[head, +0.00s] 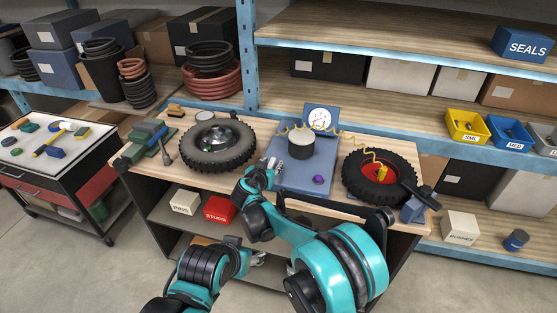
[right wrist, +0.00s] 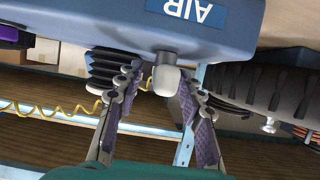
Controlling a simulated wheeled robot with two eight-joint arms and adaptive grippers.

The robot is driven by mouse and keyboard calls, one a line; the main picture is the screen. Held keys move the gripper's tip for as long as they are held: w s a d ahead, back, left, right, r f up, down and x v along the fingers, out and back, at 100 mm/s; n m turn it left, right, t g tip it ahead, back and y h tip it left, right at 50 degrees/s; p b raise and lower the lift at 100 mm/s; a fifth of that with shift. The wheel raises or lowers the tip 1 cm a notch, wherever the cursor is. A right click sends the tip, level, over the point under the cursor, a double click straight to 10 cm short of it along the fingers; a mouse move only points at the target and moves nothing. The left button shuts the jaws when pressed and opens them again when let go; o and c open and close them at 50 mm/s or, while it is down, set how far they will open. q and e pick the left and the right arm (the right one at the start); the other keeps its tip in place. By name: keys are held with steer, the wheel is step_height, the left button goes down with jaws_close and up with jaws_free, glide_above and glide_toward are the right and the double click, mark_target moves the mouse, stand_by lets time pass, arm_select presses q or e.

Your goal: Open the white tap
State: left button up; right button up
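The white tap (right wrist: 166,80) is a pale, rounded knob on a grey stem, on the blue unit marked AIR (right wrist: 240,22). In the right wrist view it lies between the fingertips of my right gripper (right wrist: 154,88), nearer the right-hand finger. The gripper is open, with a clear gap on the tap's left.
A tyre (head: 203,165) lies left of the unit and another (head: 361,187) right of it. A yellow coiled hose (head: 345,135) runs above the unit. Bins stand on the shelf below.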

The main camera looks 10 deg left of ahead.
steer(key=shift+w, duration=0.15)
steer(key=shift+s+a+r, duration=0.1)
steer(key=shift+s, duration=0.2)
steer(key=c, duration=0.3)
jaws_close()
